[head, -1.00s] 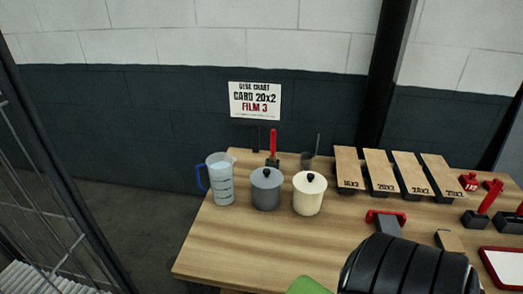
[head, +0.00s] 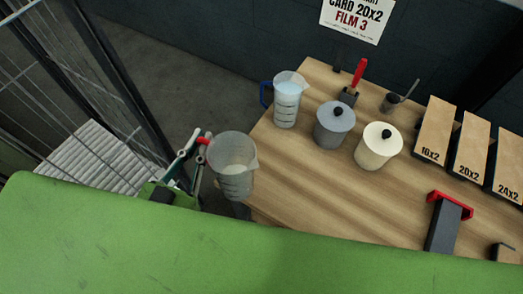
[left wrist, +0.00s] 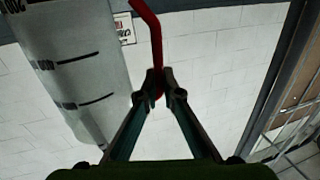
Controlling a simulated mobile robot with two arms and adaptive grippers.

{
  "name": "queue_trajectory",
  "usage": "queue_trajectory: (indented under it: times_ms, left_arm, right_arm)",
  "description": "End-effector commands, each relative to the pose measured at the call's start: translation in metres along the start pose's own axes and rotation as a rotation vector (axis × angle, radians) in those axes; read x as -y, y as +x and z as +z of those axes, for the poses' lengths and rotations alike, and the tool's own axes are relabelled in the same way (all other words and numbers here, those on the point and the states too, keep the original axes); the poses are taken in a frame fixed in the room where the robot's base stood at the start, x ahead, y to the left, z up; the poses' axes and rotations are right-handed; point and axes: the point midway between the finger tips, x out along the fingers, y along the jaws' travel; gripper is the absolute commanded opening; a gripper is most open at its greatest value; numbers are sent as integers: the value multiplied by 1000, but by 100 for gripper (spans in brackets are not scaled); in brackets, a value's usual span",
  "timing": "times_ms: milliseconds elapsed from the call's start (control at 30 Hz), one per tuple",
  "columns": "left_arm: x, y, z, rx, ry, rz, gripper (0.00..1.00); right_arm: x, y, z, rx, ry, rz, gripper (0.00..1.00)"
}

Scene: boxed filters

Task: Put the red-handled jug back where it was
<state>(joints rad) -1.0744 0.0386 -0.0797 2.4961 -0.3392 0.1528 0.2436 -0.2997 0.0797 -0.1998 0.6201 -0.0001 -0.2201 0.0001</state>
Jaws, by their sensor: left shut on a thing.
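The red-handled jug (head: 233,170), clear with dark measuring marks, is in the air just off the left end of the wooden table (head: 285,205). My left gripper (head: 203,143) is shut on its red handle. In the left wrist view the fingertips (left wrist: 158,82) close on the red handle (left wrist: 153,35), with the jug's marked wall (left wrist: 75,65) to the left. A similar jug with a blue handle (head: 287,102) stands on the table's back left. My right gripper is not in view.
A grey lidded pot (head: 333,127) and a cream lidded pot (head: 378,150) stand right of the blue-handled jug. A red-handled brush (head: 355,80) is behind them. The table's front left surface is bare. A wire fence (head: 60,70) stands at left.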

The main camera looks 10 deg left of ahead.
Motion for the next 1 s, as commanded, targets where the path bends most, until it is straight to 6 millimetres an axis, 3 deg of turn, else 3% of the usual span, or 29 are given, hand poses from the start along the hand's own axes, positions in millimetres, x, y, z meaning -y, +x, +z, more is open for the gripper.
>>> queue_trajectory:
  times_ms: [33, 167, 667, 700, 1000]
  left_arm:
    - [-1, -3, -11, 0, -9, 12, 0]
    - [-3, 1, -11, -4, -21, 26, 0]
    - [2, 88, 33, -9, -18, 27, 0]
    - [2, 94, 38, 0, -20, 24, 0]
    - [3, 126, 76, -1, -21, 24, 0]
  right_arm:
    - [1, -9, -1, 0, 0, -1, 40]
    - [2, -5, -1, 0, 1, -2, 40]
    - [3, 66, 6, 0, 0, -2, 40]
    - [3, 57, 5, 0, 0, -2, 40]
    - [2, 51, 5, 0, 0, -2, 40]
